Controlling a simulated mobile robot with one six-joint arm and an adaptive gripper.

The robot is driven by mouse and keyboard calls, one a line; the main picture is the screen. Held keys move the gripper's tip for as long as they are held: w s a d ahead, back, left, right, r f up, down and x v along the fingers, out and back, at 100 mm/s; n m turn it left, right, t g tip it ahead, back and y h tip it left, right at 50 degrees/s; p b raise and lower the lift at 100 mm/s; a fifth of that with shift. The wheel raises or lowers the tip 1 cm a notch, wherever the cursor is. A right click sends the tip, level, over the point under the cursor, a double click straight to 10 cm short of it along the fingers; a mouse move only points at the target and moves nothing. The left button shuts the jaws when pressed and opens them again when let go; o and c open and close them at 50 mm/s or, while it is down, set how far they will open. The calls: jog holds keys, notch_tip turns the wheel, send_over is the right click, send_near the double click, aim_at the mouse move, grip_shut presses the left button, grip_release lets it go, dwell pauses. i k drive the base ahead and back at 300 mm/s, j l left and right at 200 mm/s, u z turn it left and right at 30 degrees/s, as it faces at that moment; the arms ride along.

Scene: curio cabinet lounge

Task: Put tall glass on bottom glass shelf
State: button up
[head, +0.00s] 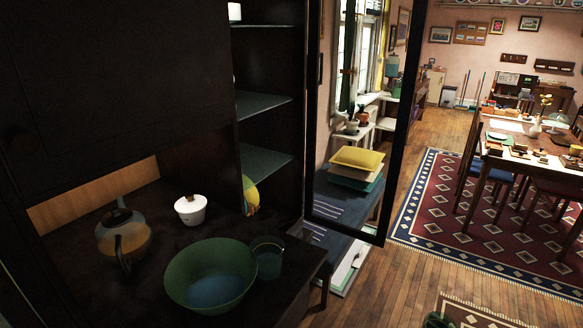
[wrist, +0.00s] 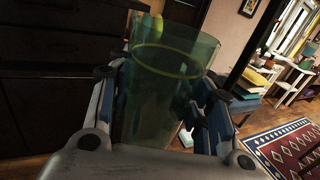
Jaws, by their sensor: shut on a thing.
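My gripper (wrist: 160,100) is shut around a tall, see-through green glass (wrist: 165,75) in the wrist view. The glass stands up between the two fingers, and its upper part and rim show above them. In the head view my gripper is not clearly seen; a small dark shape at the bottom right edge is too cut off to tell. The bottom glass shelf (head: 265,163) is in the dark open cabinet, and its visible part is bare. Another glass shelf (head: 262,106) is above it.
On the counter are a teapot (head: 123,238), a white lidded pot (head: 190,209), a green bowl (head: 211,275) and a short glass (head: 268,258). The dark-framed door (head: 384,190) stands open at the right.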

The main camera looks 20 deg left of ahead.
aim_at(265, 162)
jog(key=i+l+u, duration=0.1)
jog(key=i+u, duration=0.4)
jog(key=i+l+u, duration=0.3)
jog(key=u, duration=0.15)
jog(key=i+l+u, duration=0.5)
